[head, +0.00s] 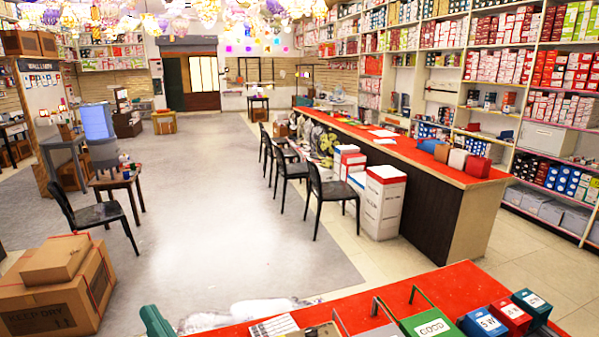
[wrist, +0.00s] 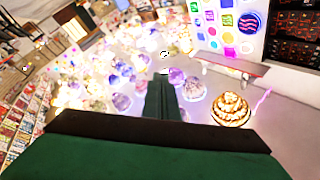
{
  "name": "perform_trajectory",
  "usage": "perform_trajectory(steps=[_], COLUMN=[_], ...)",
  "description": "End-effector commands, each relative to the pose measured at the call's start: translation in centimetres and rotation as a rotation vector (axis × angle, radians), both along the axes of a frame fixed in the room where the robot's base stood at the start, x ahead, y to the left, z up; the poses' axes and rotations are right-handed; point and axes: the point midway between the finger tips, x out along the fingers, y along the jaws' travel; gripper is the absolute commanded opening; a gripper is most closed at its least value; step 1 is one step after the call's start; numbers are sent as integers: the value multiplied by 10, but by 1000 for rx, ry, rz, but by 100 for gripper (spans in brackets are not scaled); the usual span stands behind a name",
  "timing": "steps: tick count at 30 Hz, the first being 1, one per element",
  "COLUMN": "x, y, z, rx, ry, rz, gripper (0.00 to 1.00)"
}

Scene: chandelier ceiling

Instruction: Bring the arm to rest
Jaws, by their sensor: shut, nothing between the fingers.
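My gripper (wrist: 165,88) shows in the wrist view as a dark green body along the bottom edge, with its narrow fingers together in the middle. It is shut and empty. Beyond it are blurred hanging lamps and a bright ceiling area, so the wrist camera appears tilted upward, away from any work surface. In the head view a small dark green piece shows at the bottom edge, left of the near red counter; it may be part of my arm, but I cannot tell.
The near red counter (head: 455,287) holds a green box marked GOOD (head: 432,325) and small blue and red boxes (head: 511,316). Cardboard boxes (head: 60,292) stand at left. A long red-topped counter (head: 420,152) with chairs stands at right. The middle floor (head: 215,190) is clear.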

Motion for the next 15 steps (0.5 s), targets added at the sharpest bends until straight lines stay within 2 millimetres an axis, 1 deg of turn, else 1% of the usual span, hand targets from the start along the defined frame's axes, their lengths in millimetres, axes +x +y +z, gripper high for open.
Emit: perform_trajectory(steps=[3,5,8,11,15], x=[3,3,2,-4,-17], y=[-19,-29,-47,-65,-89], z=[-18,-29,-50,-74,-112], rx=[67,91,120,134,127], ry=[33,49,77,107,152], rz=[-91,-140,-223,-307,-421], gripper=[0,0,0,0,0])
